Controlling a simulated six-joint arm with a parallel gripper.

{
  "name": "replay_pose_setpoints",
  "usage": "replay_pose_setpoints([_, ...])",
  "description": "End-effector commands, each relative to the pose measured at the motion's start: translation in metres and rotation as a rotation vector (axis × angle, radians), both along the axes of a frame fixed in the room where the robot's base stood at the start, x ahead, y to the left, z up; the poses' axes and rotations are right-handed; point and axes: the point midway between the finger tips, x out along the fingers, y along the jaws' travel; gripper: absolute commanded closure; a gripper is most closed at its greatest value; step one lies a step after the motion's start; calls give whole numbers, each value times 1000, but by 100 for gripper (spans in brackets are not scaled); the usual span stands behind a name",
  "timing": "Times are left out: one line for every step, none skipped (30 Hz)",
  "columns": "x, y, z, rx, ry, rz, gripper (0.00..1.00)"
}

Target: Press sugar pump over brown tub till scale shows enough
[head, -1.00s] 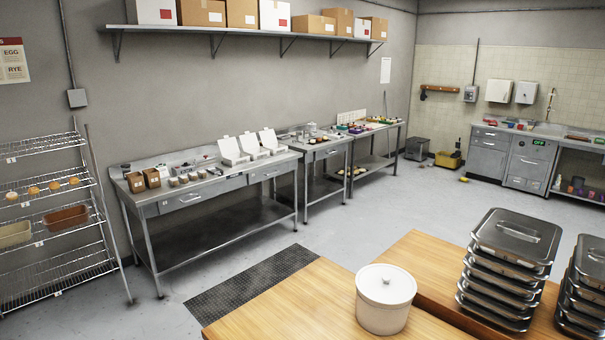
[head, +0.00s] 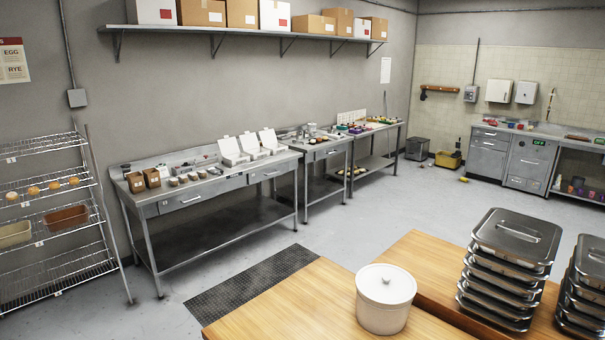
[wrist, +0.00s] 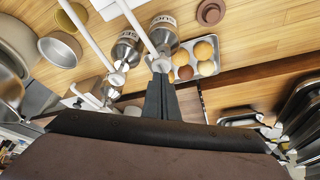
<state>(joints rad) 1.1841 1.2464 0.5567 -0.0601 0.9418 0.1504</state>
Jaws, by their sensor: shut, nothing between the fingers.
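In the wrist view my gripper (wrist: 161,95) is shut and empty. Its tip is at the white pump head of a labelled metal jar (wrist: 165,32); I cannot tell whether they touch. A second labelled metal jar (wrist: 127,48) with a similar white pump stands just left of it. A small round brown piece (wrist: 210,12) lies beyond, perhaps the brown tub. A white block (wrist: 117,7) at the top edge may be the scale; no reading shows. The head view shows none of these surely.
A metal bowl (wrist: 60,50) stands to the left. Stacked steel pans (head: 512,262) and a white lidded crock (head: 385,300) stand on the wooden table (head: 275,310) in the head view.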

Motion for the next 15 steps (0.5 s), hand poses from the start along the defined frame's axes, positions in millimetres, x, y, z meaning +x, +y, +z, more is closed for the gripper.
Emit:
replay_pose_setpoints([0,0,-2,1,0,0,100])
replay_pose_setpoints([0,0,-2,1,0,0,100])
replay_pose_setpoints([0,0,-3,1,0,0,100])
replay_pose_setpoints([0,0,-4,1,0,0,100])
replay_pose_setpoints([0,0,-5,1,0,0,100])
replay_pose_setpoints([0,0,-6,1,0,0,100])
replay_pose_setpoints([0,0,-7,1,0,0,100])
replay_pose_setpoints([0,0,-8,1,0,0,100])
replay_pose_setpoints([0,0,-9,1,0,0,100])
replay_pose_setpoints([0,0,-10,1,0,0,100])
replay_pose_setpoints([0,0,-11,1,0,0,100])
replay_pose_setpoints([0,0,-12,1,0,0,100])
replay_pose_setpoints([0,0,-13,1,0,0,100])
replay_pose_setpoints([0,0,-13,1,0,0,100])
replay_pose_setpoints([0,0,-15,1,0,0,100])
